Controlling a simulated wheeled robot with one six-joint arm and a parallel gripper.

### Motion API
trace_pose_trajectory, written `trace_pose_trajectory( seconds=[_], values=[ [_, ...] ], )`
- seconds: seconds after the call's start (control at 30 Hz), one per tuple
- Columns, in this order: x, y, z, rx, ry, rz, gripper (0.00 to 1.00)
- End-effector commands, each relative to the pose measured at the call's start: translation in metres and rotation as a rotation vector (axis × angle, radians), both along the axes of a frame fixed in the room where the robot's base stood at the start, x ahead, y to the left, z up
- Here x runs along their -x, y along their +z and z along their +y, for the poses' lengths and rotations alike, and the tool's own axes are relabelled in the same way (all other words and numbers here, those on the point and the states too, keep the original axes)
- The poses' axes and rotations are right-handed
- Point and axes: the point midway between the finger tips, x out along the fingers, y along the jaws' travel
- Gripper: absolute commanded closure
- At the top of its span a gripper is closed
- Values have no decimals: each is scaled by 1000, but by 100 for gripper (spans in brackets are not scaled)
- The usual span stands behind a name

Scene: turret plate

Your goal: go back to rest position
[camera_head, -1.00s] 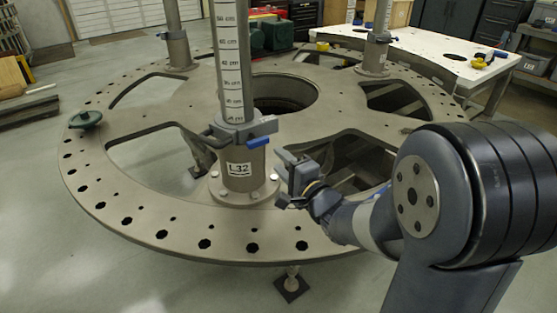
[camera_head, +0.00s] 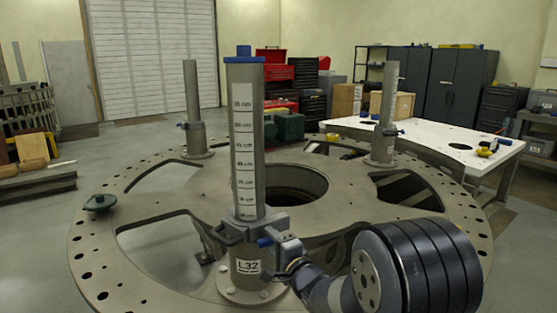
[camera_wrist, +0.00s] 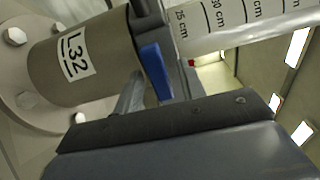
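The turret plate (camera_head: 130,275) is a large ring-shaped metal plate with holes along its rim. A post labelled L32 (camera_head: 246,266) stands on it, with a grey clamp (camera_head: 232,230) and blue lever (camera_head: 265,242). A tube with a cm scale (camera_head: 244,140) and blue cap rises upright from the clamp. My gripper (camera_head: 284,246) is just right of the clamp, close to the lever. In the wrist view the blue lever (camera_wrist: 156,72) and L32 post (camera_wrist: 95,60) are near; my gripper's dark body hides much of the lower part. Its fingertips are not clear, and I cannot tell whether they touch anything.
Two more posts stand on the plate, at the back left (camera_head: 192,110) and back right (camera_head: 385,115). A white table (camera_head: 430,138) stands behind right. Open floor lies left.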

Motion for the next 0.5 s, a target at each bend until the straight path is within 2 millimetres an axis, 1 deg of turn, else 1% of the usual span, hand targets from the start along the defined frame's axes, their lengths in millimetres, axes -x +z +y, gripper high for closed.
trace_pose_trajectory(
  seconds=[0.13, 0.5],
  values=[
    [-8, 0, 5, 1, 0, 1, 62],
    [-8, 0, 4, 11, -1, -5, 62]
  ],
)
